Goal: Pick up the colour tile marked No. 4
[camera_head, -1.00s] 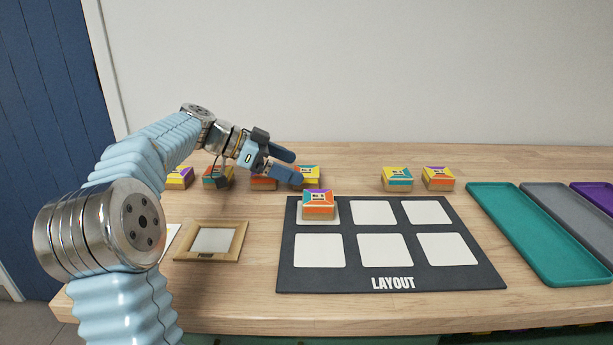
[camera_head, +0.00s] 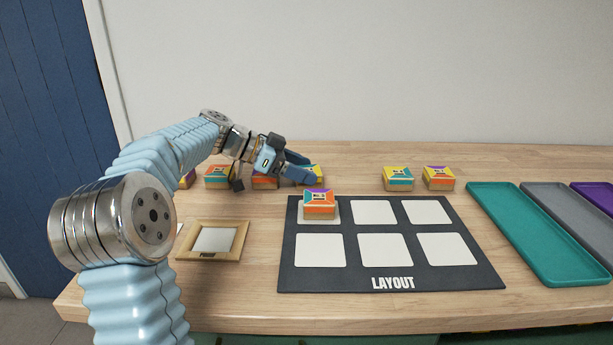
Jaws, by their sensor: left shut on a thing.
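My left gripper (camera_head: 303,167) is at the back of the table, left of centre, with its fingers around a colour tile with a yellow and teal top (camera_head: 316,173). It is shut on that tile, which is partly hidden by the fingers. The number on it cannot be read. Other colour tiles stand in the same back row: a teal and orange one (camera_head: 219,176), an orange one (camera_head: 265,183) partly behind the gripper, a yellow and teal one (camera_head: 398,179) and a purple and yellow one (camera_head: 438,178). Their numbers are too small to read. My right gripper is not in view.
A dark layout board (camera_head: 393,270) with pale squares lies in front; an orange and purple tile (camera_head: 319,205) sits on its back left square. A wooden proof frame (camera_head: 236,243) is left of it. Teal (camera_head: 535,232) and grey (camera_head: 570,215) trays lie right. My left arm covers the left side.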

